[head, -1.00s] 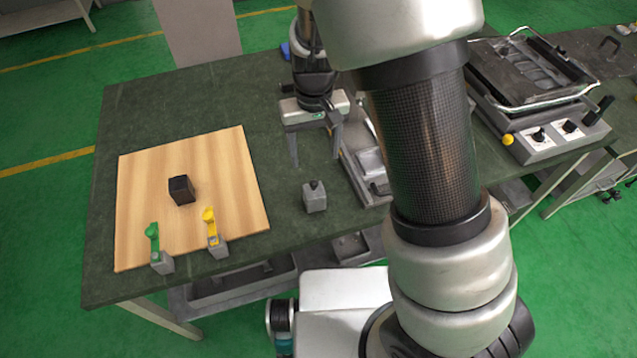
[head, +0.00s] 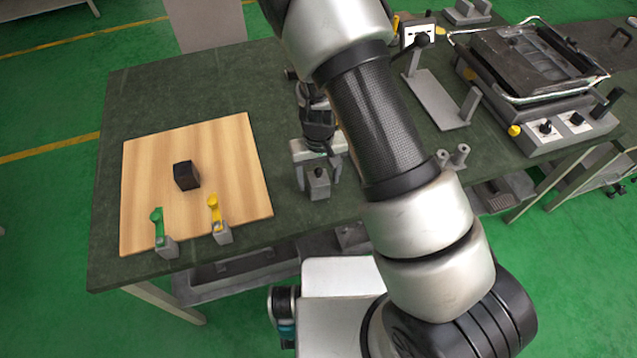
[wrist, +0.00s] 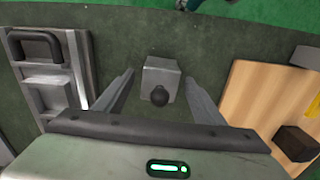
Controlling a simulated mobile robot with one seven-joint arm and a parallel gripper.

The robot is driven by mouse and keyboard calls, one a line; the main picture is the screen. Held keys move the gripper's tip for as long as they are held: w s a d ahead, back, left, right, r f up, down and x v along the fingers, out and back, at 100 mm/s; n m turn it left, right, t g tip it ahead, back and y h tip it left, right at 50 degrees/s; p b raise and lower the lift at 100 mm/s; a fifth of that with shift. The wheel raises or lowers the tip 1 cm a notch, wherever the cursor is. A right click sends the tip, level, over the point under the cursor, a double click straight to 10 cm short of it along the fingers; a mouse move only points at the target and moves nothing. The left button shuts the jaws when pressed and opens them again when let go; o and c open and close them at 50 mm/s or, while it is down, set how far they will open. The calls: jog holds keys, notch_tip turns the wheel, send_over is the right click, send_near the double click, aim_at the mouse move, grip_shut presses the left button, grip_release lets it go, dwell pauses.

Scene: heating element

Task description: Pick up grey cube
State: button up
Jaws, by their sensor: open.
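The grey cube (head: 319,187) has a black knob on top and stands on the dark green tabletop, right of the wooden board. My gripper (head: 317,180) is open, its fingers on either side of the cube in the head view. In the wrist view, the grey cube (wrist: 160,70) shows between the two finger ends of my gripper (wrist: 160,77), with gaps visible on both sides. Whether the fingers reach down level with the cube's sides I cannot tell.
The wooden board (head: 225,145) bears a black block (head: 186,176). Green (head: 160,235) and yellow (head: 217,218) handled grey pieces stand by its front edge. A grey metal fixture (head: 435,100) and a press-like appliance (head: 540,75) are to the right.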

aim_at(319, 168)
jog(key=shift+f, duration=0.95)
jog(key=shift+c, duration=0.4)
jog(key=shift+r, duration=0.1)
jog(key=c, duration=1.4)
notch_tip(319, 168, up, 10)
jog(key=shift+w+d+f, duration=0.1)
jog(key=shift+d+f, duration=0.05)
jog(key=shift+f, duration=0.05)
jog(key=shift+c, duration=0.2)
jog(key=d+r+m, duration=0.2)
jog(key=d+r, duration=0.7)
jog(key=d, duration=0.3)
jog(key=shift+w+d+m, duration=0.15)
jog(key=shift+w+m, duration=0.05)
jog(key=shift+m, duration=0.1)
